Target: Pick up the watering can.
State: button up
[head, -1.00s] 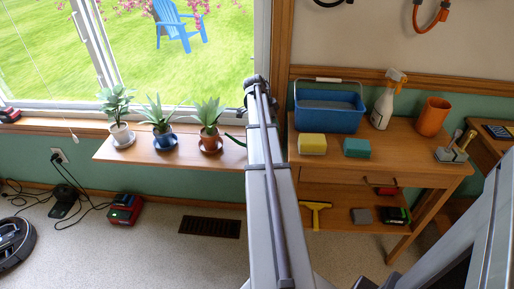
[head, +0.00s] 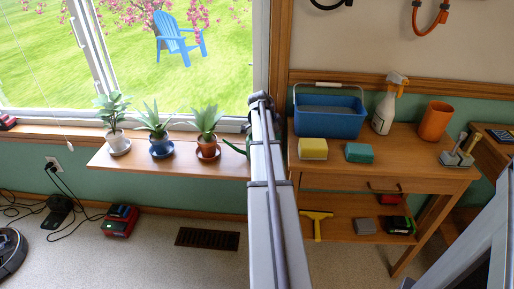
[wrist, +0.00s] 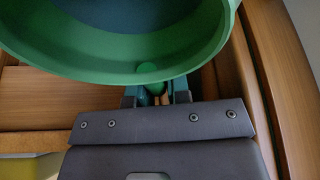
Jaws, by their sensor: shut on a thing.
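The green watering can (wrist: 180,48) fills the top of the wrist view, its round open top and dark inside facing the camera. My gripper (wrist: 156,97) is at the can's near side, with its fingers shut on a green part just below the rim. The fingertips are partly hidden under the rim. In the head view a thin green piece, likely part of the can (head: 236,147), shows left of my arm at the shelf's right end. My arm hides the rest of the can and the gripper there.
Three potted plants stand on the window shelf (head: 100,162), the nearest in a terracotta pot (head: 208,149). Right of my arm, a wooden table (head: 400,165) holds a blue bucket (head: 328,122), two sponges, a spray bottle (head: 384,108) and an orange pot (head: 435,121).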

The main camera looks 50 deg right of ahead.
grip_shut()
jog(key=shift+r, duration=0.25)
notch_tip(320, 180, up, 12)
jog(key=p, duration=1.3)
jog(key=s+a, duration=0.6)
jog(key=a, duration=0.2)
jog(key=s+a+f+b, duration=0.1)
jog(key=s+a, duration=0.4)
jog(key=a, duration=0.3)
jog(key=shift+s+a, duration=0.15)
jog(key=shift+s, duration=0.2)
jog(key=shift+o, duration=0.7)
grip_release()
grip_shut()
